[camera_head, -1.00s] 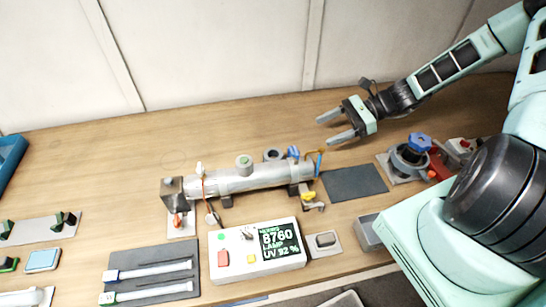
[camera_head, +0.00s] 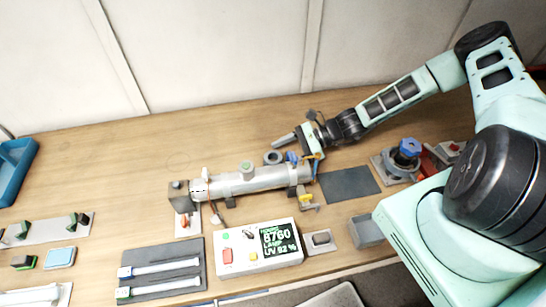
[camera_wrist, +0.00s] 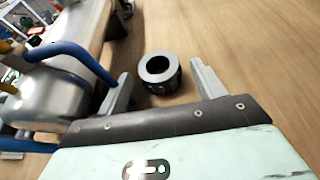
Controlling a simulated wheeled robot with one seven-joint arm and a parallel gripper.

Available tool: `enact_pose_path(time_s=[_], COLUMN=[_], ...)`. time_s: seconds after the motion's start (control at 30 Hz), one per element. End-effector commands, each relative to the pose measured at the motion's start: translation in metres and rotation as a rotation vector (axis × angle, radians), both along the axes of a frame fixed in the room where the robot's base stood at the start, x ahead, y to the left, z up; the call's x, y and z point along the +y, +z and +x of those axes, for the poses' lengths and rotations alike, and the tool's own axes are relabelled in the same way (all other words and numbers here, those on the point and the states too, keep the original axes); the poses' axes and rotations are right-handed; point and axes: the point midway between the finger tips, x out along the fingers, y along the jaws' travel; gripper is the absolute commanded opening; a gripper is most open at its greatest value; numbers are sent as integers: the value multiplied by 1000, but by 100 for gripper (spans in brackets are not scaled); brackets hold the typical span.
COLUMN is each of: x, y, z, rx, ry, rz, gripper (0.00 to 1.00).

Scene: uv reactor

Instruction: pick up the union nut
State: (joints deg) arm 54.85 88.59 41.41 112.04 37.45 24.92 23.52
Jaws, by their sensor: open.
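The union nut (camera_head: 273,157) is a dark grey ring lying on the bench just behind the right part of the reactor tube (camera_head: 240,182). In the wrist view the nut (camera_wrist: 160,73) shows its round hole and ribbed side, ahead of my gripper (camera_wrist: 161,84) and roughly centred between the fingers. My gripper is open and holds nothing. In the head view my gripper (camera_head: 283,150) is at the right of the nut, with one finger behind it; the near finger is mostly hidden. No contact with the nut is visible.
A blue bent tube (camera_wrist: 75,57) runs close to the left finger in the wrist view, beside the metal reactor. A dark mat (camera_head: 349,184) and a blue-knobbed valve (camera_head: 408,150) are to the right. The bench behind the nut is clear.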

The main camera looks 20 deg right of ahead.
Motion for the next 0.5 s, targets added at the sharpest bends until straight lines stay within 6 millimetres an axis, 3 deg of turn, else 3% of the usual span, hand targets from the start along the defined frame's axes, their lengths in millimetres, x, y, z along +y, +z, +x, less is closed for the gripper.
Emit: enact_pose_path(time_s=[0.2,0.5], x=[25,30], y=[-8,-14], z=[3,4], rx=[1,-1], ry=[1,-1], rz=[2,-1], gripper=[68,68])
